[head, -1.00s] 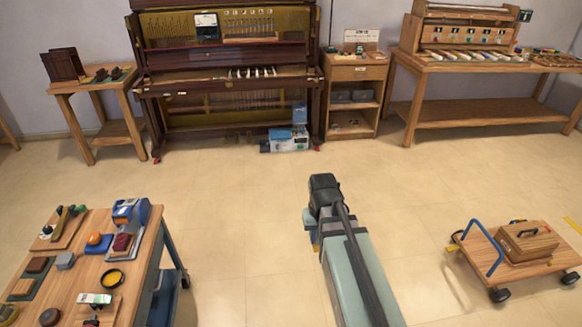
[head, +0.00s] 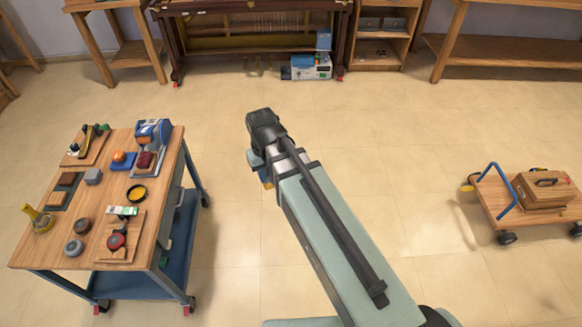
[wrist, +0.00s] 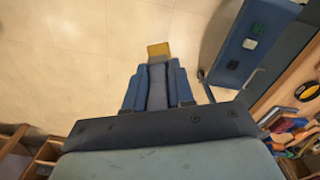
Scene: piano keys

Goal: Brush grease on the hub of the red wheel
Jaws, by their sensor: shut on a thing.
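My gripper (wrist: 157,82) is shut on a brush with a grey handle (wrist: 157,88) and a flat yellow end (wrist: 158,49). It holds the brush over open floor, well right of the workbench. In the head view the arm mostly hides the gripper; a little blue and yellow shows at its side. A red round part with a dark middle, seemingly the red wheel (head: 117,241), sits on a wooden board at the workbench's near right. A black-rimmed round dish with yellow contents (head: 137,193) lies behind it; it also shows in the wrist view (wrist: 308,92).
The wooden workbench (head: 185,160) has a blue lower shelf (head: 180,240) and small red casters. Tools, grey round tins (head: 74,248) and a yellow can (head: 37,219) crowd its top. A low trolley (head: 493,208) stands at right, a piano at the back. The floor between is clear.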

